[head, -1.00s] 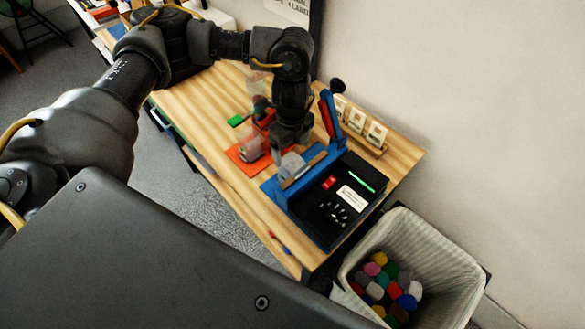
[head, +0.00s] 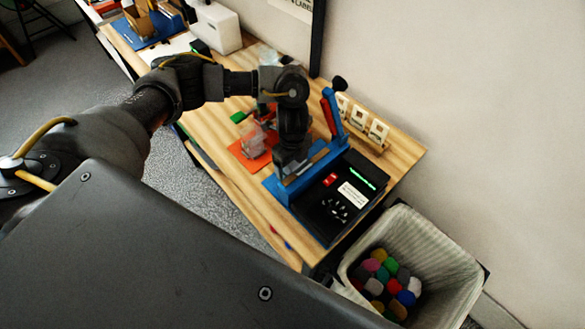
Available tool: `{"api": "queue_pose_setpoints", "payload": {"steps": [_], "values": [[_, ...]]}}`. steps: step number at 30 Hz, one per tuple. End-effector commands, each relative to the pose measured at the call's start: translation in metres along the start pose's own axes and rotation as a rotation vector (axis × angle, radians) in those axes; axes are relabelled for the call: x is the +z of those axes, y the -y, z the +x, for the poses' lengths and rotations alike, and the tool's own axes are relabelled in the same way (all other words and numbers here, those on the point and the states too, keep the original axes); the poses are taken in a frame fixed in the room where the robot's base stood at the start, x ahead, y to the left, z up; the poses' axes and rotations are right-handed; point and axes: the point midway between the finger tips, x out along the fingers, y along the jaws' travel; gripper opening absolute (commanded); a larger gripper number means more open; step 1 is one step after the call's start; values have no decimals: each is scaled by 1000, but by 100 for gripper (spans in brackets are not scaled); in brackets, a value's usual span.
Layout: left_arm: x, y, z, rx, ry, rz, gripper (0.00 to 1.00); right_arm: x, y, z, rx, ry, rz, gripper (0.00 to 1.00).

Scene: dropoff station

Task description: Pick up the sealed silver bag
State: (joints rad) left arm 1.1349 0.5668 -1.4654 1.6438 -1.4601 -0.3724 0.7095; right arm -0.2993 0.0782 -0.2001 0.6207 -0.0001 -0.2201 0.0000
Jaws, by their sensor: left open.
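The sealer (head: 353,201) is a black box with a blue bar, a raised red and blue lever (head: 331,112) and a lit green strip. A pale, see-through item (head: 253,142) stands on an orange mat (head: 240,158) just left of the gripper. My right gripper is not in view.
A pale bin (head: 452,262) with several coloured lumps stands off the table's near right corner. A rack of white cards (head: 377,133) stands by the wall. A white box (head: 216,30) is at the back. The wooden table's front strip (head: 240,207) is mostly clear.

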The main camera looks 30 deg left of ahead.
Motion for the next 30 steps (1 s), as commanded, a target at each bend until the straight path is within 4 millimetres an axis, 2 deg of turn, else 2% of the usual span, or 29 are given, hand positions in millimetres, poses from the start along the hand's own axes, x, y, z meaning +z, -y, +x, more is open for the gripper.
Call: {"api": "queue_pose_setpoints", "payload": {"steps": [1, 4, 12, 23, 30], "values": [[-1, 0, 9, 2, -2, -3, 82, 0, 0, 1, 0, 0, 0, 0], [-1, 0, 17, 1, -1, -1, 82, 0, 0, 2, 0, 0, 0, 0], [0, 1, 19, -1, 0, 1, 82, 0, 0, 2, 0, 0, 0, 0], [0, 0, 19, -1, 0, 0, 36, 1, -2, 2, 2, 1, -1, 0], [0, 1, 19, -1, 0, 0, 34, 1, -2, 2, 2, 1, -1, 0]]}}
